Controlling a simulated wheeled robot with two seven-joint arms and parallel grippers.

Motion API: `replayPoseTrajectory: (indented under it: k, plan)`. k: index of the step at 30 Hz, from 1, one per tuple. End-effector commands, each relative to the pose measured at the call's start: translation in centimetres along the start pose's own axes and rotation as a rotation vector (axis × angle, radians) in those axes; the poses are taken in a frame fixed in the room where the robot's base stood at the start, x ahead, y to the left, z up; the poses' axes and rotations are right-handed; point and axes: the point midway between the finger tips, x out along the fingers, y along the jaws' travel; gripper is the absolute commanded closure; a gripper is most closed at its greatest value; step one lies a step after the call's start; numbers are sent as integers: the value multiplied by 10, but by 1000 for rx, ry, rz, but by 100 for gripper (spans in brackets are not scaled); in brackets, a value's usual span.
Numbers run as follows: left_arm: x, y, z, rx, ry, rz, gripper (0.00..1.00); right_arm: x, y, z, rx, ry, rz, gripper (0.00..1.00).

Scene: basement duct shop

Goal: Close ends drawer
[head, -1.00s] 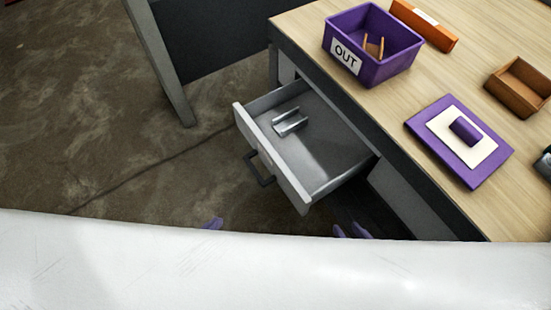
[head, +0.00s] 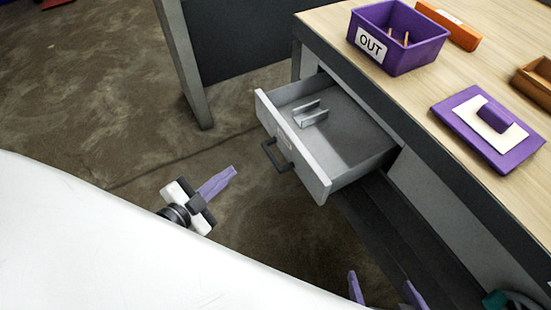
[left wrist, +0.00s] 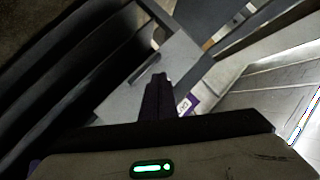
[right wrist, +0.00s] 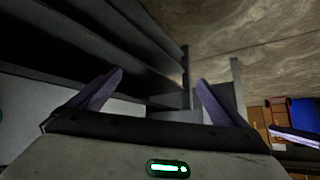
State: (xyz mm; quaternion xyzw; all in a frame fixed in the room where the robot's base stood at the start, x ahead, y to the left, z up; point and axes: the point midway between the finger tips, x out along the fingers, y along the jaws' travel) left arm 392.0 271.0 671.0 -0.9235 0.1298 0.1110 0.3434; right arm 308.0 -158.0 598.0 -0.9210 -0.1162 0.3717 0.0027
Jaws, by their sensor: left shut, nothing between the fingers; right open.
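The grey ends drawer (head: 352,146) is pulled out from under the bench in the head view. It holds one small metal channel piece (head: 310,114). Its front panel (head: 290,148) has a dark bar handle (head: 277,155) and a small label. My left gripper (head: 232,172) is shut and empty, to the left of the drawer front and apart from it. Its closed fingers also show in the left wrist view (left wrist: 158,82). My right gripper (head: 385,288) is open and empty, low in the head view below the drawer; its spread fingers show in the right wrist view (right wrist: 160,85).
On the wooden benchtop (head: 440,85) stand a purple OUT bin (head: 398,50), an orange block (head: 447,25), a purple plate with a white sheet (head: 490,130) and a brown tray (head: 537,80). A grey leg (head: 185,70) stands left of the drawer. The floor before the drawer is clear.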

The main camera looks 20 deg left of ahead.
Motion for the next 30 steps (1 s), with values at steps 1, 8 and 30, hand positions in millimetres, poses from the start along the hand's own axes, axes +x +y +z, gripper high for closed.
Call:
replayPoseTrajectory:
  k: [1, 8, 30]
  plan:
    - [13, -4, 13, 159, 96, -28, 100, 22, 0, 27, 2, -3, -6, 3]
    - [16, -22, -7, 743, 459, -67, 100, 48, -2, 49, 7, 14, -22, 3]
    - [93, -1, -67, 935, 589, -60, 100, 52, -5, 54, 17, 20, -29, 3]
